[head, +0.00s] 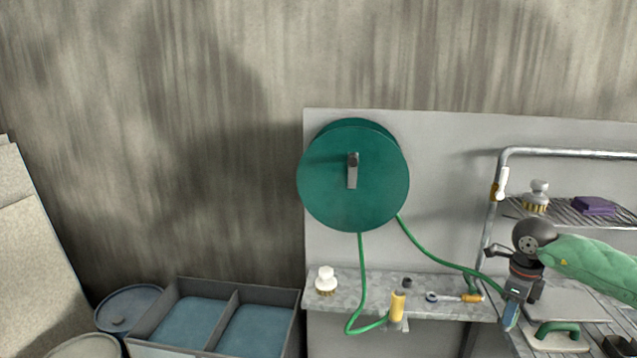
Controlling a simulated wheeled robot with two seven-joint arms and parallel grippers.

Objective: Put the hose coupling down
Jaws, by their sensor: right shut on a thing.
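My right gripper (511,312) comes in from the right, pointing down at the right end of the grey shelf (415,281). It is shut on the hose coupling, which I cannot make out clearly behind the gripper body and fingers. I cannot tell whether the coupling touches the shelf. My left gripper is out of view.
On the shelf are a white-topped brush (326,281), a yellow nozzle (397,305) on a second hose loop, and a wrench-like tool (448,298) with an orange end, close left of my gripper. A wire rack (575,212) and metal pipe frame (560,152) stand at right. Bins (172,347) stand lower left.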

